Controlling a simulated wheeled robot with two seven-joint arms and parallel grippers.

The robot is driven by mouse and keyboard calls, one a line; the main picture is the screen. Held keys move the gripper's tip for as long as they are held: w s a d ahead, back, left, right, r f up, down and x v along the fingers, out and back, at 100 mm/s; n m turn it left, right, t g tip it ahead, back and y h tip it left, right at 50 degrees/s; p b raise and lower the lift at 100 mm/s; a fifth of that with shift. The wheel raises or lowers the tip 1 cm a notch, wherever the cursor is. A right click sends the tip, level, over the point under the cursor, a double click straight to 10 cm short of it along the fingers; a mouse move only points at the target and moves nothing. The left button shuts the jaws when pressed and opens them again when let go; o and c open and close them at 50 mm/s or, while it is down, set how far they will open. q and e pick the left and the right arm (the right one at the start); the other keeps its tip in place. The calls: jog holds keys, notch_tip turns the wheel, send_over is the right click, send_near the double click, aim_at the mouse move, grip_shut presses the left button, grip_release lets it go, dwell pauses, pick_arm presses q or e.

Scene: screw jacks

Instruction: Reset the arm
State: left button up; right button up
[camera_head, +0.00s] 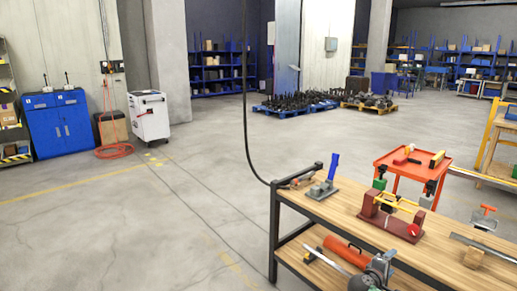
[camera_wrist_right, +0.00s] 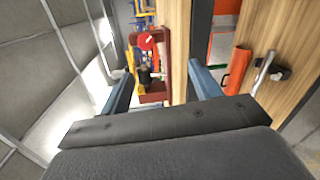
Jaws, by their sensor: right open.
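My right gripper (camera_wrist_right: 160,88) is open in the right wrist view, its two blue-grey fingers wide apart with nothing gripped. A small grey part of it (camera_head: 378,268) shows at the bottom of the head view, in front of the bench edge. Beyond the fingers in the wrist view, a dark red jack-like fixture (camera_wrist_right: 153,91) stands on the bench top. The same fixture (camera_head: 391,223) shows in the head view on the wooden workbench (camera_head: 333,208). My left gripper is not in view.
The bench's lower shelf holds a red cylinder (camera_head: 345,252) and a metal bar (camera_head: 325,260). A blue-handled tool (camera_head: 325,183) stands at the bench's far left end. A red trolley (camera_head: 412,166) is behind it. The floor (camera_head: 140,225) left of the bench is clear.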

jog(key=s+a+f+m+g+y, duration=0.3)
jog(key=s+a+m+y, duration=0.55)
jog(key=s+a, duration=1.3)
jog(key=s+a+f+g+y, duration=0.1)
jog(key=s+a+f+y, duration=0.1)
jog(key=s, duration=0.6)
jog(key=s+a+f+n+g+y, duration=0.1)
jog(key=s+a+f+g+y, duration=0.1)
jog(key=s+a+f, duration=0.3)
jog(key=s+a+f+g+y, duration=0.2)
jog(key=s+a+f, duration=0.1)
jog(key=s, duration=1)
jog(key=shift+s+a+f, duration=0.2)
jog(key=shift+a, duration=0.05)
jog(key=shift+n, duration=0.25)
